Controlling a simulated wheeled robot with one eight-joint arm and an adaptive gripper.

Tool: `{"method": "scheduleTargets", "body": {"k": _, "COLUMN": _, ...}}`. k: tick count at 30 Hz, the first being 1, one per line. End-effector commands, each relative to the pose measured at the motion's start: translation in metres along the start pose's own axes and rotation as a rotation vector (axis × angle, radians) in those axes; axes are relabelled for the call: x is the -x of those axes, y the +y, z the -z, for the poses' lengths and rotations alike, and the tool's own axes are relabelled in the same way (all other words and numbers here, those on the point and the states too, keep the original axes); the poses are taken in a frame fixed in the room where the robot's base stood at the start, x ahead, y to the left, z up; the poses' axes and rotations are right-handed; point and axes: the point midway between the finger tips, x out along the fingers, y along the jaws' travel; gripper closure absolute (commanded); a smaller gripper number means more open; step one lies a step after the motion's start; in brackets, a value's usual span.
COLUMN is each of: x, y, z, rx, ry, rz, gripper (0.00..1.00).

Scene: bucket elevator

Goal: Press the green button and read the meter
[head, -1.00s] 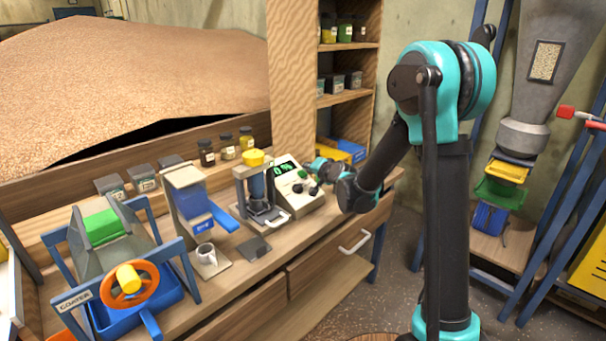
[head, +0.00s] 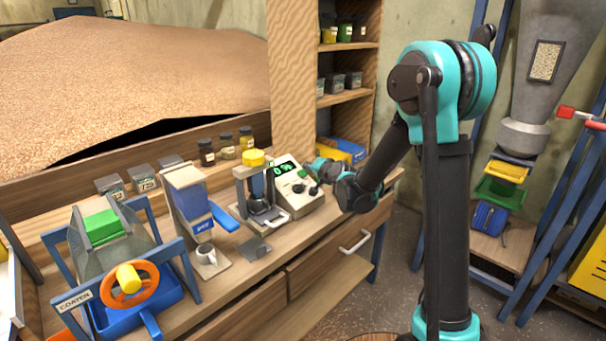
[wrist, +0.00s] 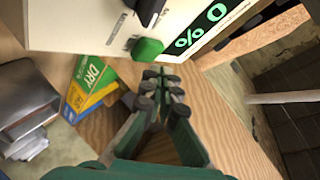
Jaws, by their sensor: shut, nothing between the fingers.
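The meter is a pale box (head: 308,205) on the bench in the head view, with a dark display (head: 282,168) showing green characters. In the wrist view the meter (wrist: 85,25) fills the top, and its display (wrist: 207,30) reads 0 %, turned on its side. The green button (wrist: 147,49) sits beside the display, with a black knob (wrist: 147,8) beyond it. My gripper (wrist: 160,74) is shut and empty, its fingertips close to the green button. I cannot tell whether they touch it. In the head view my gripper partly covers the meter's right side.
A press-like device with a yellow top (head: 254,158) stands left of the meter. A green card marked DRY (wrist: 92,78) lies near my fingers in the wrist view, with yellow and blue pieces beside it.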

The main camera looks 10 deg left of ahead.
Motion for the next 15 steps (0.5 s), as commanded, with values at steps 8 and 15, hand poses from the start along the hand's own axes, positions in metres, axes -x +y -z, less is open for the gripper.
{"method": "scheduleTargets", "body": {"k": 8, "x": -0.0016, "y": 0.001, "z": -0.001, "rx": 0.0, "ry": 0.0, "rz": 0.0, "gripper": 1.0}}
{"method": "scheduleTargets", "body": {"k": 15, "x": -0.0058, "y": 0.004, "z": -0.0043, "rx": 0.0, "ry": 0.0, "rz": 0.0, "gripper": 1.0}}
